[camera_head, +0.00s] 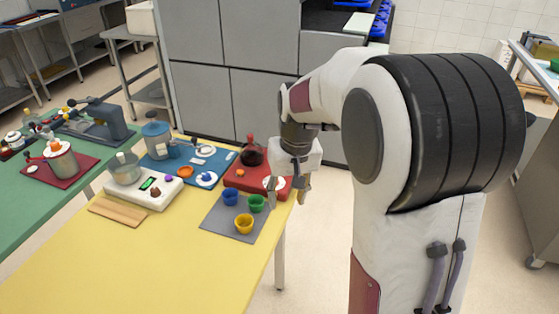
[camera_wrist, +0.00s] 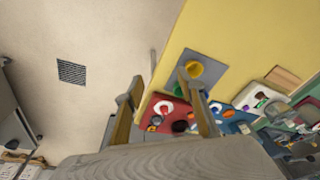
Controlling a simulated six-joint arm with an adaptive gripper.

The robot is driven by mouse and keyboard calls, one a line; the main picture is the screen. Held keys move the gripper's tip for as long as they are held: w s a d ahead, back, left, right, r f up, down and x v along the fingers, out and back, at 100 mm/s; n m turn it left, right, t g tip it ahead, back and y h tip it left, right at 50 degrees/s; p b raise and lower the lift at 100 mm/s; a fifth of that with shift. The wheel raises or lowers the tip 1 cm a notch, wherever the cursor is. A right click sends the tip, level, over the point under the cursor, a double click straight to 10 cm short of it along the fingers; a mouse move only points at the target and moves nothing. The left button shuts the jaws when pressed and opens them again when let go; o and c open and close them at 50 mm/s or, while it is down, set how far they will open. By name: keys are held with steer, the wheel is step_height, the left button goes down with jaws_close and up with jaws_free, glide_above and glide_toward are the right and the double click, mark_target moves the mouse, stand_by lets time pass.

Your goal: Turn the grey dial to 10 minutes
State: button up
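My gripper (camera_head: 287,190) is open and empty above the right edge of the yellow table, in front of the red station. In the wrist view my gripper (camera_wrist: 160,88) shows two spread fingers with nothing between them. I cannot pick out a grey dial for certain. A round white face (camera_head: 206,179) sits at the front of the blue station (camera_head: 183,171). Another pale round face (camera_head: 275,183) sits on the red station (camera_head: 240,180), close to my fingers. Their markings and any pointer are too small to read.
A grey mat (camera_head: 215,222) holds blue (camera_head: 230,197), green (camera_head: 257,203) and yellow (camera_head: 244,224) cups. A dark pot (camera_head: 251,154) stands on the red station. A white scale (camera_head: 150,192) with a metal bowl (camera_head: 124,170) and a wooden board (camera_head: 117,211) are left. The yellow table's (camera_head: 150,265) front is clear.

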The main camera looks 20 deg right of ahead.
steer(key=shift+n+t, duration=0.4)
steer(key=shift+t, duration=0.4)
steer(key=w+d+f, duration=0.3)
steer(key=w, duration=0.3)
steer(key=w+d+f, duration=0.3)
steer(key=w+d, duration=0.1)
steer(key=w, duration=0.3)
steer(key=w+d+f, duration=0.4)
steer(key=w, duration=0.3)
steer(key=shift+w, duration=0.2)
steer(key=shift+n+t, duration=0.6)
steer(key=shift+n, duration=0.1)
steer(key=w+r, duration=0.1)
steer(key=w, duration=0.1)
steer(key=w+d+r, duration=0.1)
steer(key=r, duration=0.1)
steer(key=shift+w+r, duration=0.3)
steer(key=shift+w, duration=0.05)
steer(key=shift+x, duration=3.9)
steer(key=c, duration=1.1)
